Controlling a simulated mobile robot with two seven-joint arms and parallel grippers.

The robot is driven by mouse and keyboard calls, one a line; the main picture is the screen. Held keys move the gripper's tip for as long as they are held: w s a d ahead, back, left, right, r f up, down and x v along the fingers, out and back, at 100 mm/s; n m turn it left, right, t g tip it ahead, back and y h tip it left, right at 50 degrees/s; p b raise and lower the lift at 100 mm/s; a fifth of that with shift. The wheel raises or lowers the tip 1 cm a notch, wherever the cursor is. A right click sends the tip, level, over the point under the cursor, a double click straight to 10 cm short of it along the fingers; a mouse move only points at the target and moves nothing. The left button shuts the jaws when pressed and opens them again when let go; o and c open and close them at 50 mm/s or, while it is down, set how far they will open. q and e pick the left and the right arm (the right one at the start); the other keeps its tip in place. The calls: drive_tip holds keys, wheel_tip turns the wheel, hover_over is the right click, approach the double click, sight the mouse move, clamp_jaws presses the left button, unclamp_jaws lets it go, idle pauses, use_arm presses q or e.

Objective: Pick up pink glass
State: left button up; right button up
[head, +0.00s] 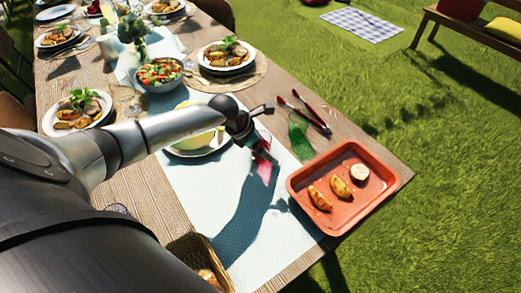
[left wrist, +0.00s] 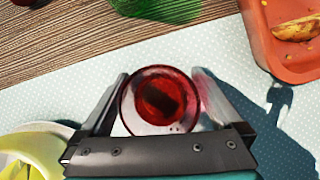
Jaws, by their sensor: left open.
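The pink glass (left wrist: 160,98) is seen from above in the left wrist view, with a round rim and dark red inside. It stands on the pale dotted runner. In the head view the glass (head: 264,141) is partly hidden by my left gripper, and a pink patch of light falls on the runner below it. My left gripper (left wrist: 160,78) is open, with one finger on each side of the glass. I cannot tell whether either finger touches it. My right gripper is not in view.
An orange tray (head: 350,212) with several food pieces lies to the right. The runner (head: 215,215) is clear in front.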

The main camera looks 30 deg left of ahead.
use_arm(q)
drive_tip(key=shift+c, duration=0.2)
drive_tip(key=c, duration=1.4)
drive_tip(key=shift+c, duration=0.3)
drive_tip(key=shift+r, duration=0.25)
